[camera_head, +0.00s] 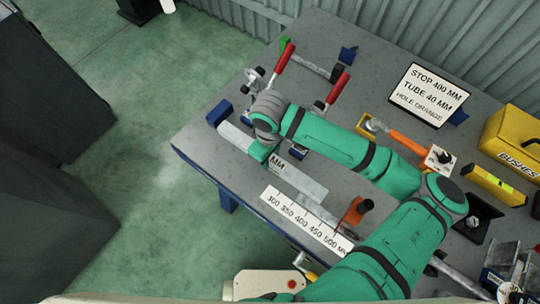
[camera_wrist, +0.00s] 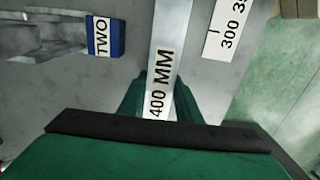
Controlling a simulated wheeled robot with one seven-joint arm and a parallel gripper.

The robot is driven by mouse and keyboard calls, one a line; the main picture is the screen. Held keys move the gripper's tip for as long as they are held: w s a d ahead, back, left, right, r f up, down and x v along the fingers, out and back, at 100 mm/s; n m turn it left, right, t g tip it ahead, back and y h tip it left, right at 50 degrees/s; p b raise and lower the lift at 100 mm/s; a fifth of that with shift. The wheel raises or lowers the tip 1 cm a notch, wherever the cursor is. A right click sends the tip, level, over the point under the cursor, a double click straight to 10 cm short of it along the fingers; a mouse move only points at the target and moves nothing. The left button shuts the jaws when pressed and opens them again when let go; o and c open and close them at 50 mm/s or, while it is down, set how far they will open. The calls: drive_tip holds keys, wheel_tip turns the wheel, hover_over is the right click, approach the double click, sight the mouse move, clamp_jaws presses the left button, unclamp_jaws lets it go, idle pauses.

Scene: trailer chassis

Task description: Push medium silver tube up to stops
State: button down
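A flat silver tube labelled 400 MM (camera_head: 303,184) lies on the grey table, running from upper left to lower right. Its label also shows on the tube in the wrist view (camera_wrist: 163,70). A blue block (camera_head: 218,113) stands close to the tube's upper-left end; I cannot tell if they touch. My gripper (camera_head: 260,152) is down at the tube's middle and hides part of it. In the wrist view its green fingers (camera_wrist: 159,108) lie on either side of the tube; whether they grip it is unclear. A blue block marked TWO (camera_wrist: 103,38) sits beside the tube.
Red-handled clamps (camera_head: 283,57) stand behind the tube. A scale strip (camera_head: 307,222) lies in front. An orange-handled tool (camera_head: 407,141), a sign (camera_head: 427,95) and a yellow bushes box (camera_head: 515,140) are to the right. The table's left edge is near the blue block.

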drive_tip(key=shift+w+a, duration=0.55)
drive_tip(key=shift+a, duration=0.05)
idle(1.1)
drive_tip(key=c, duration=1.2)
unclamp_jaws()
wheel_tip(320, 180, up, 10)
drive_tip(key=shift+w+f, duration=0.1)
drive_tip(key=shift+s+r, duration=0.2)
drive_tip(key=shift+r, duration=0.3)
